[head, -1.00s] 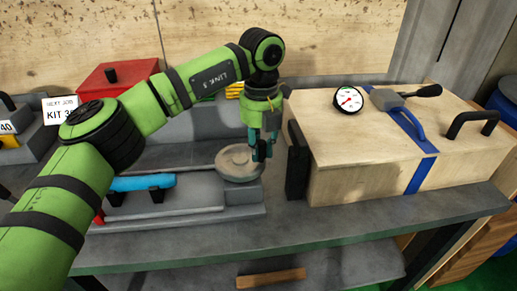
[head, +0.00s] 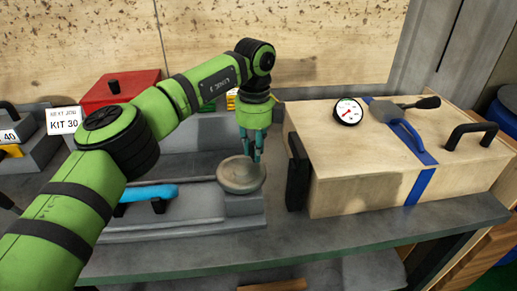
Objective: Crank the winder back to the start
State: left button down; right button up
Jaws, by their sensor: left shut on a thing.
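The winder is a round grey-brown disc (head: 240,176) at the right end of a low grey machine bed (head: 180,227). My left gripper (head: 256,158) points down at the disc's far right rim. Its teal fingers are shut on the winder's crank handle, which is mostly hidden between and behind them. My right gripper is not in view.
A blue-handled part (head: 150,193) lies along the bed left of the disc. A wooden case (head: 375,180) with a dial gauge (head: 348,111), blue strap and black handle stands close on the right. A red box (head: 121,88) and a KIT 30 sign (head: 63,121) are behind my arm.

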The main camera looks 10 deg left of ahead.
aim_at(241, 157)
pick_arm(q)
jog(key=n, duration=0.1)
jog(key=a+n, duration=0.1)
jog(key=n, duration=0.1)
jog(key=w+n, duration=0.1)
jog(key=shift+a+n+b, duration=0.3)
jog(key=shift+a, duration=0.1)
jog(key=shift+a+n+b, duration=0.35)
jog(key=shift+a+n, duration=0.1)
jog(key=shift+n, duration=0.6)
jog(key=shift+a+n+b, duration=0.35)
jog(key=shift+a+n, duration=0.1)
jog(key=shift+n, duration=0.6)
jog(key=shift+r, duration=0.1)
jog(key=c, duration=1.1)
grip_release()
jog(key=shift+o, duration=0.2)
notch_tip(241, 157, up, 7)
jog(key=shift+r, duration=0.2)
